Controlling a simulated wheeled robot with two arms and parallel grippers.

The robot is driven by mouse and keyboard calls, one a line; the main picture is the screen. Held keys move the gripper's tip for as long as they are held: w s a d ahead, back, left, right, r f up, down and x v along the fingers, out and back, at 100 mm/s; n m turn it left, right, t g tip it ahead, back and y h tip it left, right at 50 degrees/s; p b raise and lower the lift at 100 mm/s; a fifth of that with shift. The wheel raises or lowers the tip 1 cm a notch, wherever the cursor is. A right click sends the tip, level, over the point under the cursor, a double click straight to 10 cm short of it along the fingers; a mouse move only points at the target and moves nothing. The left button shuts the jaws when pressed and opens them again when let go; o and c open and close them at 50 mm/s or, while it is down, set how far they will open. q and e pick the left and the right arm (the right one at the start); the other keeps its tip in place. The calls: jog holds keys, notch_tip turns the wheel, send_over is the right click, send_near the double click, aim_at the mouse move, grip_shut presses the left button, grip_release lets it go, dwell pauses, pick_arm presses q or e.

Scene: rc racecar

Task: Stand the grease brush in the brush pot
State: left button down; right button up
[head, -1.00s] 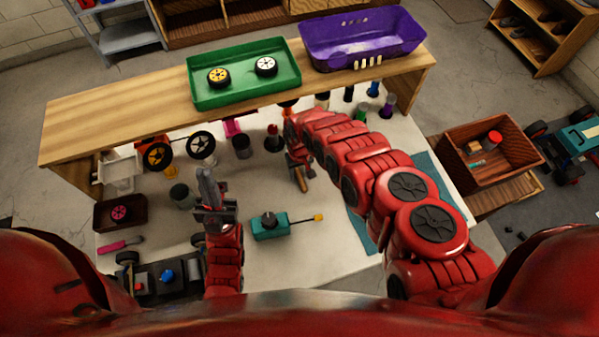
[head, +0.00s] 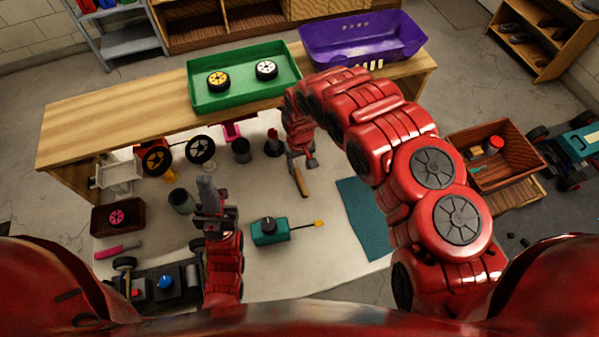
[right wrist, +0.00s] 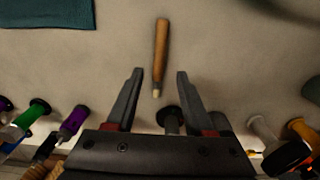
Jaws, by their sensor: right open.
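The grease brush appears to be the wooden-handled tool (head: 299,181) lying on the pale worktop in the head view. In the right wrist view its wooden handle (right wrist: 161,45) points away, with a pale tip toward me. My right gripper (head: 297,160) is open above it; in the right wrist view the fingertips (right wrist: 157,73) stand either side of the brush's near end, not closed on it. Dark pots stand to the left, one grey-green (head: 181,200) and one black (head: 241,150); I cannot tell which is the brush pot. My left gripper (head: 206,187) is over the worktop, its jaw gap unclear.
A teal box with a yellow-tipped rod (head: 270,231) lies front centre. A blue-green mat (head: 364,218) lies to the right. A raised wooden shelf (head: 120,118) with green and purple trays spans the back. Several bottles line the worktop beneath it.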

jog(key=shift+r, duration=2.2)
